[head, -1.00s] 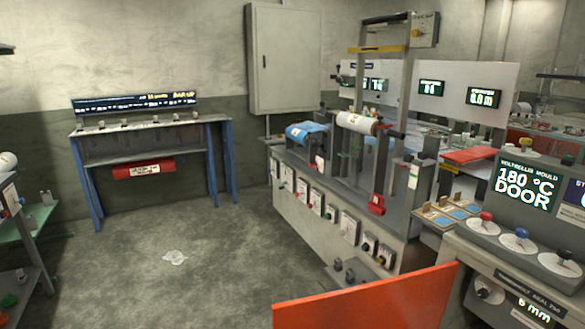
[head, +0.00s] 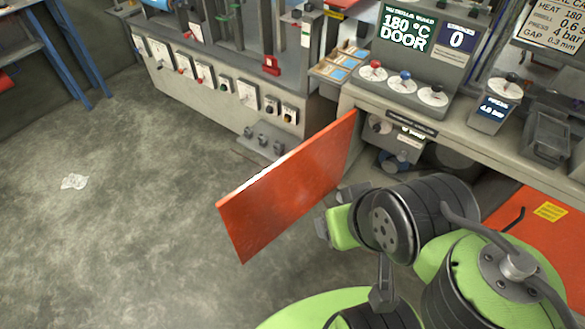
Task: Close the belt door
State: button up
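The orange-red belt door (head: 285,190) stands swung out from the front of the bench machine, its hinge side at the machine's left end. Behind it the compartment under the worktop is open, with a dark roller (head: 452,158) partly visible inside. My gripper (head: 322,230) shows only in small part at the end of my green and black arm, by the door's lower right side. Its fingers are mostly hidden, and I cannot tell whether it touches the door. The machine display (head: 408,32) reads 180 °C and DOOR.
A second orange panel (head: 540,235) with a black handle covers the machine's front at the right. A grey bench with dials (head: 215,85) stands behind the door. Open concrete floor lies left, with a crumpled film scrap (head: 74,182).

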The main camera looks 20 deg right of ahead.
aim_at(254, 214)
jog(key=i+j+z, duration=0.2)
jog(key=j+z, duration=0.25)
jog(key=i+j+z, duration=0.1)
jog(key=j+z, duration=0.35)
jog(key=j, duration=0.3)
jog(key=j+z, duration=0.45)
jog(key=j, duration=0.15)
jog(key=j+z, duration=0.45)
jog(key=j, duration=0.2)
jog(key=k+j+z, duration=0.25)
jog(key=j+z, duration=0.2)
jog(key=j, duration=0.15)
jog(key=i+j, duration=0.1)
jog(key=j, duration=0.3)
jog(key=i+j+u, duration=0.1)
jog(key=j, duration=0.25)
jog(key=i+j, duration=0.15)
jog(key=j, duration=0.25)
jog(key=i+j+u, duration=0.15)
jog(key=j, duration=0.25)
jog(key=k, duration=0.05)
